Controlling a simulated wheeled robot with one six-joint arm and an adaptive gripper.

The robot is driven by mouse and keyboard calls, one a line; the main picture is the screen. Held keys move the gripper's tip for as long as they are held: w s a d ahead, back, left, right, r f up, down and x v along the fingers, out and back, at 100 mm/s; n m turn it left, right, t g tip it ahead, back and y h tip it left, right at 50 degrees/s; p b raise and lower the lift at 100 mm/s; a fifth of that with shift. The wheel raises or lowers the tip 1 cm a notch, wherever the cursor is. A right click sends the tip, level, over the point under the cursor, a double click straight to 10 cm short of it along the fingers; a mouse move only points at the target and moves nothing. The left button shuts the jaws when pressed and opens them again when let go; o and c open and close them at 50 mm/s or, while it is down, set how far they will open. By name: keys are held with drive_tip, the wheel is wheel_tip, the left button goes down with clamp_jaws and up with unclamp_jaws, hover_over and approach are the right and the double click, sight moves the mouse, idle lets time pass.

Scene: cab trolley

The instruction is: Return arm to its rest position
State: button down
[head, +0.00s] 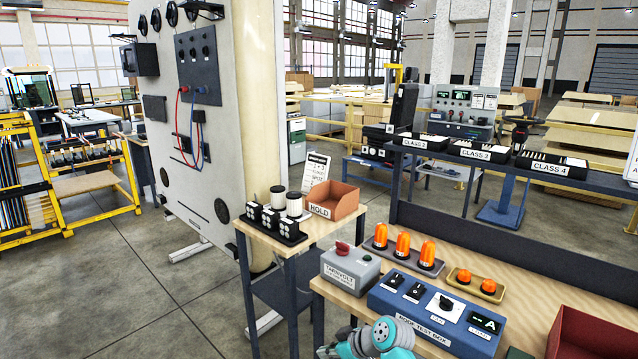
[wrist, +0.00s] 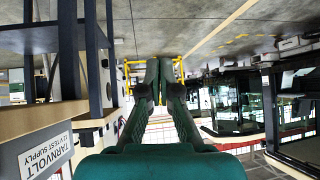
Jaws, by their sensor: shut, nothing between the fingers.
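My gripper (wrist: 159,75) shows in the wrist view with its two dark green fingers closed together and nothing between them. In the head view, part of my teal and grey arm (head: 378,340) shows at the bottom edge, in front of the node test box (head: 432,312). The gripper itself is not visible in the head view.
The bench holds the Tarnvolt supply (head: 350,268), orange beacons on a grey tray (head: 408,262), two orange domes on a yellow tray (head: 475,287) and a red bin (head: 590,335). A side table carries a hold bin (head: 333,200). Open floor (head: 150,290) lies at left.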

drive_tip(key=s+d+f+m+t+h, duration=0.1)
drive_tip(key=s+d+f+m, duration=0.15)
drive_tip(key=s+f, duration=0.45)
drive_tip(key=s+d+f+m+t+h, duration=0.1)
drive_tip(key=s+d+f+m+t, duration=0.15)
drive_tip(key=s+f, duration=0.45)
drive_tip(key=s+d+f+m+t+h, duration=0.1)
drive_tip(key=s+d+f+h, duration=0.15)
drive_tip(key=s, duration=0.55)
drive_tip(key=s+d+f+m+t+h, duration=0.1)
drive_tip(key=s+d+m, duration=0.15)
drive_tip(key=s, duration=0.55)
drive_tip(key=s+d+r+t+h, duration=0.1)
drive_tip(key=s+d, duration=0.1)
drive_tip(key=s, duration=0.3)
drive_tip(key=s+d+r, duration=0.2)
drive_tip(key=s, duration=0.4)
drive_tip(key=s+d+r+m+t+h, duration=0.1)
drive_tip(key=s+r, duration=0.8)
drive_tip(key=r, duration=0.1)
drive_tip(key=s+d+r+m+t, duration=0.1)
drive_tip(key=s+r+t, duration=0.1)
drive_tip(key=s+r, duration=0.7)
wheel_tip(320, 180, up, 2)
drive_tip(key=shift+s+d+r+m+h, duration=0.1)
drive_tip(key=shift+s+d+m+h, duration=0.15)
drive_tip(key=shift+m+h, duration=0.1)
drive_tip(key=shift+t, duration=0.25)
